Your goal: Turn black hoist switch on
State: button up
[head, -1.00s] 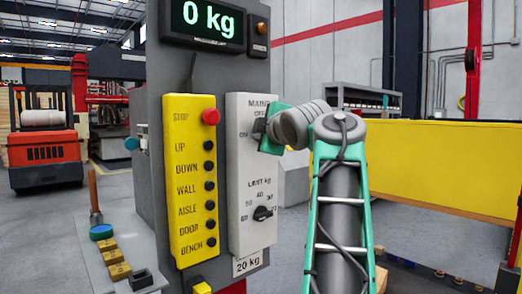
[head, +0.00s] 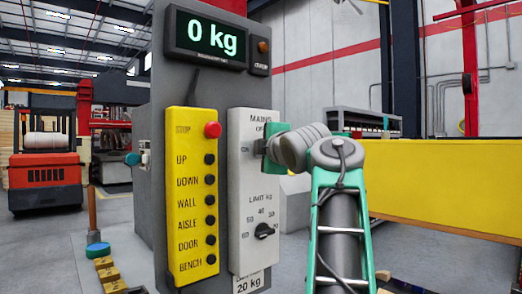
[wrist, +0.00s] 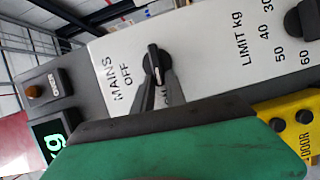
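The black mains switch (wrist: 155,62) is a rotary knob with a white line on the white panel (head: 240,200). In the wrist view its bar lies in line with the partly hidden ON label and across from the OFF label. My gripper (wrist: 158,76) has one dark finger on each side of the knob, and the fingertips appear to close on it. In the head view my gripper (head: 268,148) is at the upper right of the white panel, and its green body hides most of the switch.
A lit display (head: 208,38) reads 0 kg above the panel. A yellow button box (head: 190,220) with a red stop button (head: 212,130) is to the left. A black limit knob (head: 264,231) sits lower on the white panel. A red forklift (head: 45,180) stands far left.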

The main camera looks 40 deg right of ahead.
jog(key=o, duration=0.3)
jog(key=shift+o, duration=0.2)
jog(key=v, duration=0.8)
jog(key=shift+f, duration=0.1)
